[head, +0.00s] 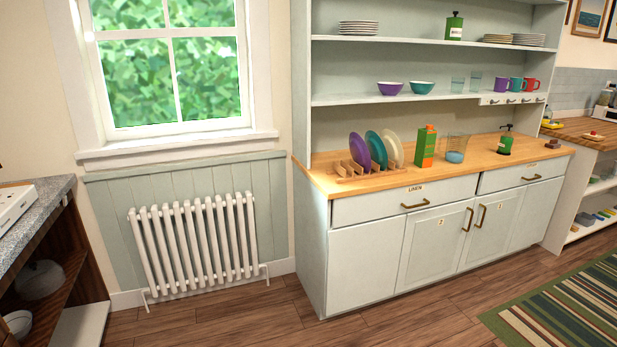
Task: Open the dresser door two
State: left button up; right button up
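The pale grey-green dresser (312,240) stands right of centre in the head view, with a wooden counter and open shelves above. Its base has two drawers over a row of front panels. The left middle door (432,250) is shut, with a brass handle (468,219) near its right edge and a small label too small to read surely. The right middle door (495,232) is also shut, with a brass handle (481,216) near its left edge and a similar small label. Neither of my grippers is in view.
Plates in a rack (358,176), a green carton (427,146) and a bottle (505,142) stand on the counter. A white radiator (195,240) is to the left. A striped rug (570,310) lies at lower right. The wooden floor (390,325) before the dresser is clear.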

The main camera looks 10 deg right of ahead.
aim_at(434, 238)
jog(key=i+z, duration=0.3)
jog(key=i, duration=0.15)
jog(key=i+z, duration=0.3)
jog(key=i, duration=0.15)
jog(key=i+j+z, duration=0.25)
jog(key=i, duration=0.15)
jog(key=i+l+z, duration=0.3)
jog(key=i+z, duration=0.15)
jog(key=i+l+z, duration=0.1)
jog(key=i+z, duration=0.35)
jog(key=i, duration=0.15)
jog(key=i+j+z, duration=0.1)
jog(key=i+z, duration=0.35)
jog(key=i, duration=0.05)
